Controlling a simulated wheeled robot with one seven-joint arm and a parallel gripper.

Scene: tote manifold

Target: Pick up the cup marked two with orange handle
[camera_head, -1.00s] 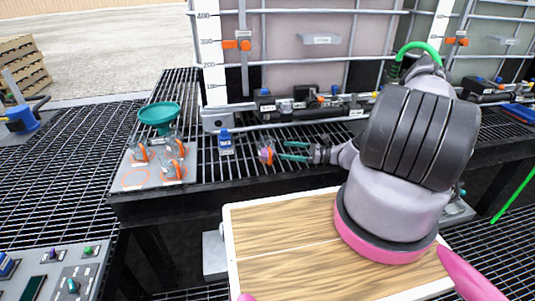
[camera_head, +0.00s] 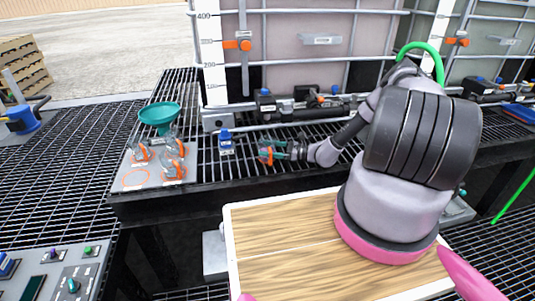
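A small clear cup with an orange handle (camera_head: 265,155) stands apart on the black grating in front of the tank valves. Its marking is too small to read. My gripper (camera_head: 274,150) has reached it from the right, and its teal fingers overlap the cup. Whether the fingers are closed on it or only beside it, I cannot tell. More clear cups with orange handles stand on the grey plate at left: one at the left (camera_head: 140,153), one at the front (camera_head: 173,171), and one behind. An empty orange outline (camera_head: 135,178) shows at the plate's front left.
A green funnel (camera_head: 160,114) stands behind the cups on the grey plate (camera_head: 152,182). A blue labelled block (camera_head: 226,143) sits left of the cup at my gripper. Valves and pipes (camera_head: 300,103) run close behind. A wooden board (camera_head: 290,245) lies in front, bare at left.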

